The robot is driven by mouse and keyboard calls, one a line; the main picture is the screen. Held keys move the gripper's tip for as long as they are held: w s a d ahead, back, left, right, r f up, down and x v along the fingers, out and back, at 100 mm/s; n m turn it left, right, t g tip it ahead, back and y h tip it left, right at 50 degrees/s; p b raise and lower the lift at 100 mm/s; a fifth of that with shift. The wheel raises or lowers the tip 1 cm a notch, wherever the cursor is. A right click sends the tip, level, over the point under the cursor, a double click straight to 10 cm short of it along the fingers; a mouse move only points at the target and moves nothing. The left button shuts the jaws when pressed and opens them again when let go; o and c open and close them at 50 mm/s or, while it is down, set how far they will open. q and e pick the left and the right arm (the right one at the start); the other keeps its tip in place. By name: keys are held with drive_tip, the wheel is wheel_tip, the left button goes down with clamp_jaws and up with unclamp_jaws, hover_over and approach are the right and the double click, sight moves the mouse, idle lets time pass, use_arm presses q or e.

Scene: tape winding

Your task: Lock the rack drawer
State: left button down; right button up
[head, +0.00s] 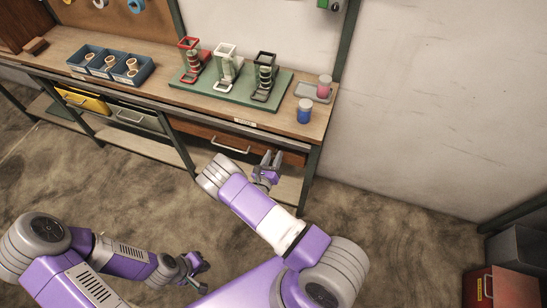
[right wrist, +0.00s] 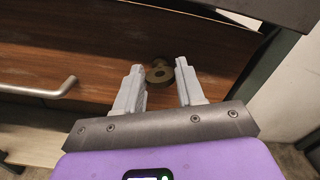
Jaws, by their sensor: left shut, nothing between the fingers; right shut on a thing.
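The wooden rack drawer (head: 203,134) sits under the right part of the workbench, with a metal handle (head: 230,149). Its front (right wrist: 90,60) fills much of the right wrist view, with the handle (right wrist: 38,90) at left. A round brass lock piece (right wrist: 159,74) is on the drawer front near its right end. My right gripper (head: 271,160) is at the drawer's right end. My left gripper (head: 196,268) is shut and empty, low and away from the bench.
A bench leg (head: 313,165) is close right of my right gripper.

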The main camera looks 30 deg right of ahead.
drive_tip(key=n, duration=0.3)
drive_tip(key=shift+a+n, duration=0.1)
drive_tip(key=shift+n, duration=0.3)
drive_tip(key=n, duration=0.3)
drive_tip(key=shift+n, duration=0.3)
drive_tip(key=n, duration=0.6)
drive_tip(key=shift+f, duration=0.15)
drive_tip(key=shift+n, duration=0.3)
drive_tip(key=o, duration=1)
drive_tip(key=shift+o, duration=0.2)
drive_tip(key=p+v, duration=0.1)
drive_tip(key=v, duration=0.6)
drive_tip(key=shift+a+p, duration=0.15)
drive_tip(key=shift+p, duration=0.15)
drive_tip(key=shift+s, duration=0.15)
